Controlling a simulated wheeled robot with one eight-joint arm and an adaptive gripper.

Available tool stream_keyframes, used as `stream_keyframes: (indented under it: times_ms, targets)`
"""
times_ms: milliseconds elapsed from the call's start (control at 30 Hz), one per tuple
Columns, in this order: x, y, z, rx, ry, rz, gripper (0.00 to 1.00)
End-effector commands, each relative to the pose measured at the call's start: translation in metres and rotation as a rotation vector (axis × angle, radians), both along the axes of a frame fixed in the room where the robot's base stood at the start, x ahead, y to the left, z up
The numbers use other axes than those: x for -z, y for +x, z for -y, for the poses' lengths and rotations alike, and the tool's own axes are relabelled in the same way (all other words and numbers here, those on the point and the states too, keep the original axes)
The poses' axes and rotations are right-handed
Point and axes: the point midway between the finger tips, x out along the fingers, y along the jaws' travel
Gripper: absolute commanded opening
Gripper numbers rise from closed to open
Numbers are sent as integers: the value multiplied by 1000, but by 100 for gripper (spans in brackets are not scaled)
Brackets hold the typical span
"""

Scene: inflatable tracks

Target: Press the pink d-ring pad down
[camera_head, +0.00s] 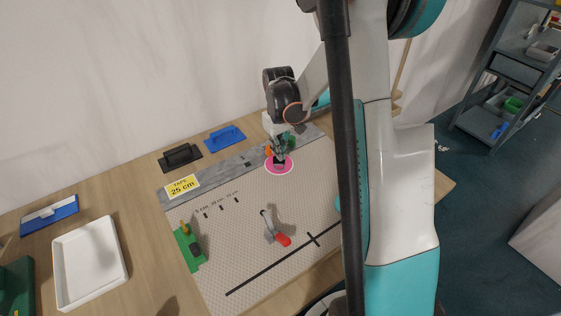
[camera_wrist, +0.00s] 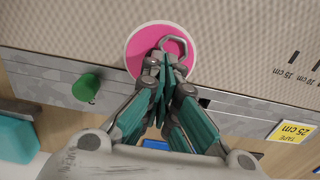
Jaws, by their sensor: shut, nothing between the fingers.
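The pink d-ring pad (camera_head: 279,168) is a round pink disc with a pale rim, lying at the back edge of the beige textured sheet (camera_head: 225,232). In the wrist view the pad (camera_wrist: 143,47) shows at the top centre, with a grey metal ring (camera_wrist: 174,43) on it. My gripper (camera_wrist: 165,65) is shut and empty, its fingertips over the pad beside the ring. In the head view my gripper (camera_head: 279,158) is at the pad and hides part of it. I cannot tell whether the fingertips touch the pad.
A grey strip with a yellow 25 cm label (camera_head: 183,187) borders the sheet. A green knob (camera_wrist: 86,88) stands close to the pad. A red-handled tool (camera_head: 283,240) lies on the sheet. A green block (camera_head: 188,245), white tray (camera_head: 91,262) and black holder (camera_head: 180,157) are left.

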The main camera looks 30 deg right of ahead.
Motion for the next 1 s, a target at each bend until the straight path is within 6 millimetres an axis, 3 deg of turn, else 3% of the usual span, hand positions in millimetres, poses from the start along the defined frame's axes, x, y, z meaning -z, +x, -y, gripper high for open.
stream_keyframes:
  times_ms: [1000]
  targets:
    - [-58,1,0,0,0,1,0]
